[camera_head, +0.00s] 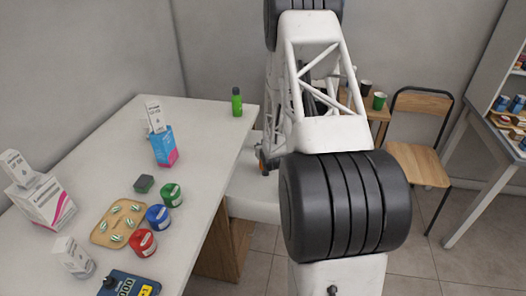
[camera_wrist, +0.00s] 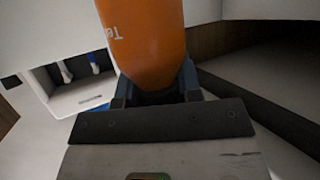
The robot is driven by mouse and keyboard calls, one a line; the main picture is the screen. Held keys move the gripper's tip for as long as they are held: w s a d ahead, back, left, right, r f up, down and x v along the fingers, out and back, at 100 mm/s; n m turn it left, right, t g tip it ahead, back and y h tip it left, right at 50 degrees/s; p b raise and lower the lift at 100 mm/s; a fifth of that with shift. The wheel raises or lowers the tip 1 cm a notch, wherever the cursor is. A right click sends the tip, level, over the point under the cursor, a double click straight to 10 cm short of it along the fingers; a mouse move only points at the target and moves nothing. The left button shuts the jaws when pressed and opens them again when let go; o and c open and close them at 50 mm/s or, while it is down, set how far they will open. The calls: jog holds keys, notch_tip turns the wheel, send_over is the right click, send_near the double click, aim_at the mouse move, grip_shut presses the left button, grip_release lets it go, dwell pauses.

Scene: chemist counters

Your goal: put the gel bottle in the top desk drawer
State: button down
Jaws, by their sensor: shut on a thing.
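An orange bottle (camera_wrist: 147,40) with white lettering fills the top middle of the wrist view. My gripper (camera_wrist: 155,88) is shut on it, with a dark finger on each side of its rounded end. In the head view my gripper is mostly hidden behind my arm, beside the right edge of the white desk (camera_head: 205,125). No label there reads as gel. A white open compartment (camera_wrist: 80,105) with white and blue items shows left of the bottle in the wrist view; I cannot tell whether it is the top drawer.
A green bottle (camera_head: 236,101) stands near the desk's far right corner. Boxes, a pill tray (camera_head: 97,235) and red, blue and green jars (camera_head: 171,195) occupy the desk's left and front. A wooden chair (camera_head: 418,160) stands right. Dark brown panels (camera_wrist: 265,85) lie right in the wrist view.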

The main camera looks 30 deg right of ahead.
jog(key=shift+f, duration=1.05)
jog(key=shift+f, duration=0.1)
jog(key=c, duration=0.8)
grip_release()
jog(key=shift+s+a+r, duration=0.15)
jog(key=shift+s+r, duration=0.25)
jog(key=shift+s, duration=0.2)
jog(key=shift+v, duration=5.35)
jog(key=shift+w, duration=0.1)
